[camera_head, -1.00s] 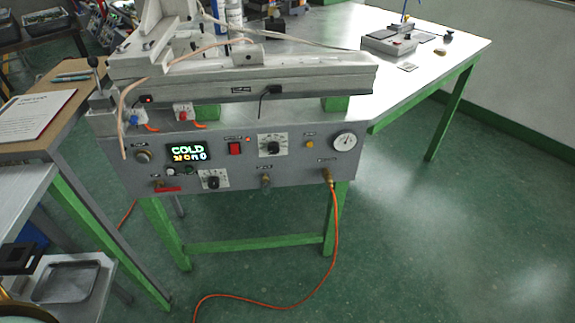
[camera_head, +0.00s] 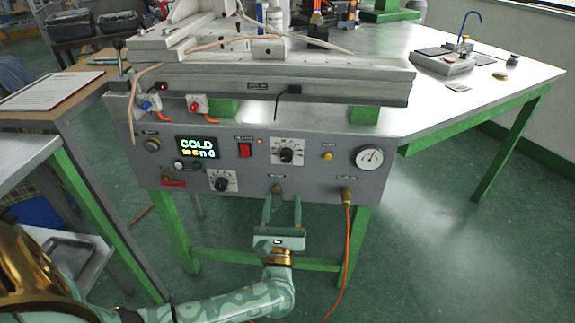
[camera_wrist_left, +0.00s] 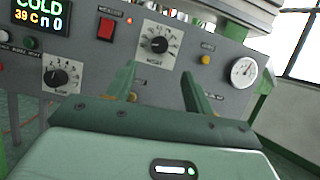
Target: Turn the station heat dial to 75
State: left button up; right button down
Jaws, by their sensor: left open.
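The grey station panel (camera_head: 330,181) carries two black dials on white scale plates. The upper dial (camera_head: 287,154) is right of a red switch; the lower dial (camera_head: 222,183) is further left. The upper dial (camera_wrist_left: 157,44) and lower dial (camera_wrist_left: 60,77) also show in the left wrist view. Their captions are too small to read surely. The display (camera_wrist_left: 39,16) reads COLD with 39 C below. My left gripper (camera_head: 283,199) is open and empty, its fingers pointing at the panel just below the upper dial, apart from it. My right gripper is out of view.
A round gauge (camera_head: 369,157), a yellow button (camera_head: 327,155) and the red switch (camera_head: 245,150) share the panel. An orange hose (camera_head: 348,235) hangs from a brass fitting at lower right. A wooden table (camera_head: 85,88) stands at left. The floor in front is open.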

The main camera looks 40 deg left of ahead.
aim_at(286, 159)
pick_arm(q)
jog(key=b+x, duration=0.1)
jog(key=x, duration=1)
jog(key=shift+b, duration=0.35)
jog(key=c, duration=1)
